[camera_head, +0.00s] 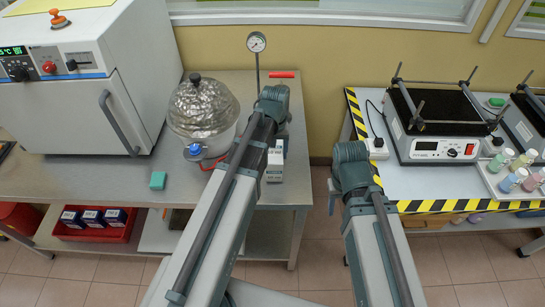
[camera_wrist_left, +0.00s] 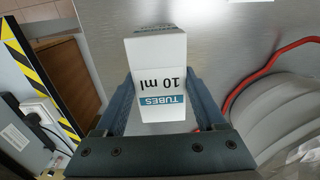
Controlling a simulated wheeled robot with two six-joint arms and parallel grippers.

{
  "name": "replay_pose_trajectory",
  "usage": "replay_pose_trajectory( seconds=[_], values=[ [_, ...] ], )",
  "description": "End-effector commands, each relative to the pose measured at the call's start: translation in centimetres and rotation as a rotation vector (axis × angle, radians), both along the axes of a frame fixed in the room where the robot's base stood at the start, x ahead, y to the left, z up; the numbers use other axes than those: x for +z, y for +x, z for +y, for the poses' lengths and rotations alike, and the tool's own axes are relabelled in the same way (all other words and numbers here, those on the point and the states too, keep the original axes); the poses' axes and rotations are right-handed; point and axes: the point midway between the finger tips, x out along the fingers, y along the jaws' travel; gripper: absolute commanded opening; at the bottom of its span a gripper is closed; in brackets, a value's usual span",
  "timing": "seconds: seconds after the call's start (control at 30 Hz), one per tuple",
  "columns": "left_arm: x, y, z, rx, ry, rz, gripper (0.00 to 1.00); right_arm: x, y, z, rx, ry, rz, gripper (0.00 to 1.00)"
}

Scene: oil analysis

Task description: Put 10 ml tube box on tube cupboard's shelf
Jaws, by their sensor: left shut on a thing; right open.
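The 10 ml tube box (camera_wrist_left: 158,50) is white with a blue "TUBES" band and appears upside down in the left wrist view. My left gripper (camera_wrist_left: 160,88) is shut on it, with one finger on each side. In the head view the box (camera_head: 274,166) shows below the end of my left arm, over the right end of the steel table; any gap beneath it is unclear. My right gripper (camera_head: 333,192) is only partly visible beside my right arm, over the floor gap, and is open. I cannot make out a tube cupboard.
A foil-covered heating vessel (camera_head: 203,108) stands close left of my left arm on the steel table (camera_head: 105,178). A white oven (camera_head: 85,80) is further left. A red tray (camera_head: 92,232) holds boxes below.

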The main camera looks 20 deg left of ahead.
Motion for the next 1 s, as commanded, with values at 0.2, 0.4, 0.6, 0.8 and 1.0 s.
replay_pose_trajectory(
  seconds=[0.2, 0.4, 0.6, 0.8, 1.0],
  values=[
    [-0.56, -0.02, -0.07, 0.001, 0.0, 0.0, 0.02, -0.56, 0.0, 0.0, 0.0, 0.0, 0.0, 0.5],
    [-0.84, -0.02, -0.07, 0.001, 0.0, 0.0, 0.02, -0.83, -0.01, -0.01, 0.0, 0.0, 0.0, 0.5],
    [-0.85, -0.02, -0.07, 0.001, 0.0, 0.0, 0.97, -0.85, -0.01, 0.0, 0.0, 0.0, 0.0, 0.5],
    [-0.85, -0.02, -0.07, 0.001, 0.0, 0.0, 1.0, -0.85, -0.01, 0.0, 0.0, 0.0, 0.0, 0.5],
    [-0.44, -0.02, -0.07, 0.001, 0.0, 0.0, 1.0, -0.44, 0.0, 0.0, 0.0, 0.0, 0.0, 0.5]
  ],
)
